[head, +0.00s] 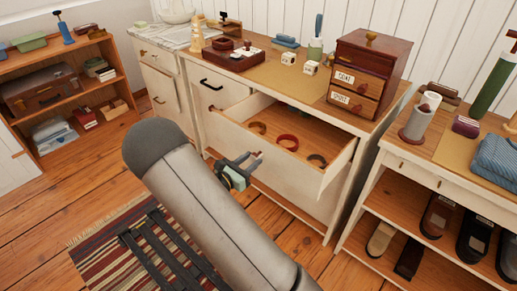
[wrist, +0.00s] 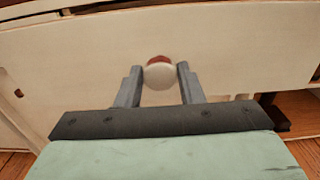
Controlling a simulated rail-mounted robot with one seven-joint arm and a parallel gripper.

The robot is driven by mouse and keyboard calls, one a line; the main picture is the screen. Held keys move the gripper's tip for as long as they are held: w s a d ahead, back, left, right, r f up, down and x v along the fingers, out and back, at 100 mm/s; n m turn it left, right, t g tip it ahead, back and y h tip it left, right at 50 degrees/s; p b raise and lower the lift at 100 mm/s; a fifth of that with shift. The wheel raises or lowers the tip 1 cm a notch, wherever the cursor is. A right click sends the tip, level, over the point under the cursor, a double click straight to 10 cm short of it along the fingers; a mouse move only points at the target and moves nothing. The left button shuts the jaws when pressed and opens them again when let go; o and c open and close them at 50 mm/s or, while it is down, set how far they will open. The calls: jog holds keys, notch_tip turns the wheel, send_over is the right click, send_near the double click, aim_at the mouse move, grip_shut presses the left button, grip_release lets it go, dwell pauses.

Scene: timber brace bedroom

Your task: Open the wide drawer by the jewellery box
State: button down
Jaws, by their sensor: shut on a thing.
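The wide drawer (head: 283,172) stands pulled out of the cream dresser, with several ring-shaped bangles inside. Its pale front also fills much of the wrist view (wrist: 235,55). My gripper (head: 256,158) is at the outside of that front, left of its middle. In the wrist view, my gripper's two fingers (wrist: 160,69) are on either side of a round white knob with a red top (wrist: 159,74), shut on it. A dark red box with small labelled drawers (head: 372,66) stands on the dresser top, above the drawer's right end. A low dark red compartment tray (head: 233,60) is further left.
Two white dice (head: 289,58) and a cup (head: 315,50) also stand on the dresser top. A shoe shelf (head: 400,180) is close to the drawer's right side. A striped rug (head: 105,235) lies on the floor in front, at left.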

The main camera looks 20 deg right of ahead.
jog(key=shift+v, duration=2.2)
jog(key=c, duration=1)
grip_release()
jog(key=p+v, duration=0.1)
jog(key=v, duration=1.6)
jog(key=shift+a, duration=0.2)
